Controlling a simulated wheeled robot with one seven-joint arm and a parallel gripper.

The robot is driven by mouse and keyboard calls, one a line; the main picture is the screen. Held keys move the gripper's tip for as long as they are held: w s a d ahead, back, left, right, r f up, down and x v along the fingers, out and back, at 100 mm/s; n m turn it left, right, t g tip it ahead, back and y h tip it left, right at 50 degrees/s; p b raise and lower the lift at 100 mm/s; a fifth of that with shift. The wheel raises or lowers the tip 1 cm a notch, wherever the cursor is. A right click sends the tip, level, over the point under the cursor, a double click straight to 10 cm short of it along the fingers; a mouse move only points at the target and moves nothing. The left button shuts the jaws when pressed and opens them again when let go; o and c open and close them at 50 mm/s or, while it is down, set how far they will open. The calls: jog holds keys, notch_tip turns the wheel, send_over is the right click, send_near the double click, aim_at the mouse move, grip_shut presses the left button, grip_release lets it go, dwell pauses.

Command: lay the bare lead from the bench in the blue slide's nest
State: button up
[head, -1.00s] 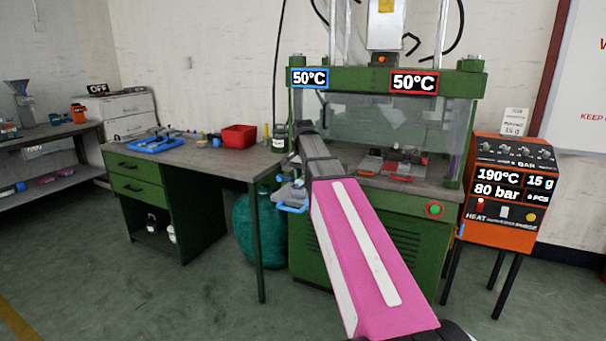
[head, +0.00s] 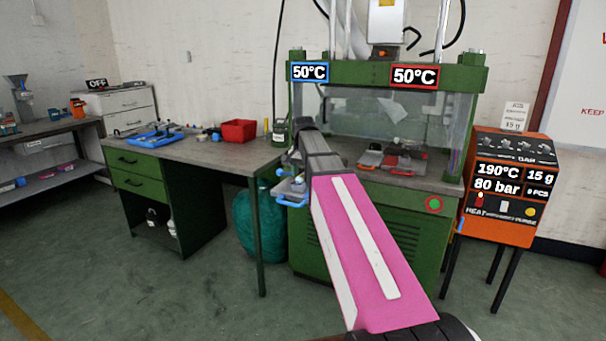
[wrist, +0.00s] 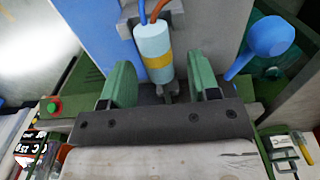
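In the wrist view, my gripper (wrist: 162,88) has two green fingers standing wide apart. Between them is a pale blue cylinder (wrist: 152,42) with a yellow band and a blue and an orange wire; it looks like the lead. A gap shows beside at least the right finger, so I do not see it clamped. It lies against a grey block, and I cannot tell how it is seated. The blue slide's handle (head: 292,201) shows left of the press in the head view; a blue handle (wrist: 265,38) also shows in the wrist view. My arm hides the nest in the head view.
The bench (head: 215,153) stands left of the press, with a red bin (head: 238,132) and a blue tray (head: 155,138). A red slide (head: 403,162) sits at the press front. The orange heater unit (head: 505,190) stands to the right. A teal sack (head: 254,228) is below.

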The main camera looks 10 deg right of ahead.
notch_tip(320, 180, up, 11)
dwell(0.7)
jog(key=shift+s+f, duration=0.1)
jog(key=shift+s, duration=0.05)
